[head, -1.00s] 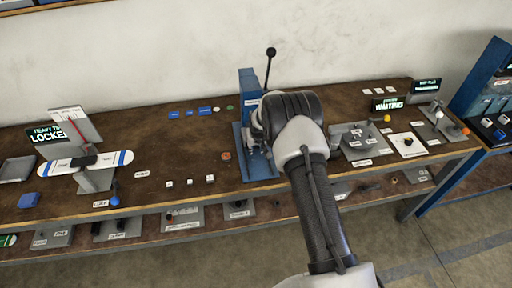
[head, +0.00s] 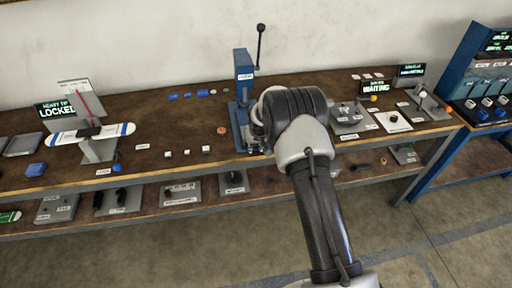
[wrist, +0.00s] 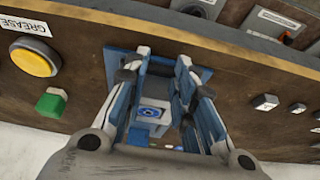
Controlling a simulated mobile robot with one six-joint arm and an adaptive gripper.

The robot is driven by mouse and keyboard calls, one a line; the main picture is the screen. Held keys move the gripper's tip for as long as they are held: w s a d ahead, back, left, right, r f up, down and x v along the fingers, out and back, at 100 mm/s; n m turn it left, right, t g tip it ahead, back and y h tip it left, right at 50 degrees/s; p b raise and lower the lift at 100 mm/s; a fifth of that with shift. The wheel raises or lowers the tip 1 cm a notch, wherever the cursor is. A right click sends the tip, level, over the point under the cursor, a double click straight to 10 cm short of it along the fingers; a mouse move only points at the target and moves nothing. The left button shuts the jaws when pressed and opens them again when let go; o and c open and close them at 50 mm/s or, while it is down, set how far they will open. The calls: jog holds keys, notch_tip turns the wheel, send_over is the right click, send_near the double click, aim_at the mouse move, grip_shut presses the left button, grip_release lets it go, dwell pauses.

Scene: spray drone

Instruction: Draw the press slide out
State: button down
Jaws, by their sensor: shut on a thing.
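The press is a blue column (head: 243,85) on a blue base, with a black-knobbed lever (head: 260,45) rising beside it. It stands at the front middle of the bench in the head view. My gripper (wrist: 158,65) is at the front of the press, near the bench's front edge, and is shut on the press slide. The slide is largely hidden by my fingers and wrist. In the wrist view the blue base plate (wrist: 200,72) shows around the fingertips, and a block with a blue ring (wrist: 152,112) shows between the fingers.
A yellow button (wrist: 35,58) and a green block (wrist: 50,103) lie left of my gripper in the wrist view. Small white blocks (head: 186,153) sit left of the press. A "WAITING" screen (head: 376,88) stands at right. The floor in front is clear.

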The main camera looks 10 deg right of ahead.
jog(key=shift+s+a+f, duration=0.15)
jog(key=shift+s+f, duration=0.25)
jog(key=shift+f, duration=0.05)
jog(key=c, duration=1.6)
grip_release()
jog(key=shift+o, duration=1.3)
jog(key=shift+r, duration=0.3)
jog(key=o, duration=0.3)
notch_tip(320, 180, up, 4)
jog(key=shift+r, duration=0.1)
jog(key=o, duration=0.4)
jog(key=v, duration=0.2)
jog(key=s+v, duration=0.1)
jog(key=v, duration=0.3)
jog(key=shift+s, duration=0.3)
jog(key=shift+o, duration=0.8)
jog(key=shift+w+r, duration=0.25)
jog(key=shift+w, duration=0.15)
jog(key=shift+s+r, duration=0.4)
jog(key=shift+r, duration=0.2)
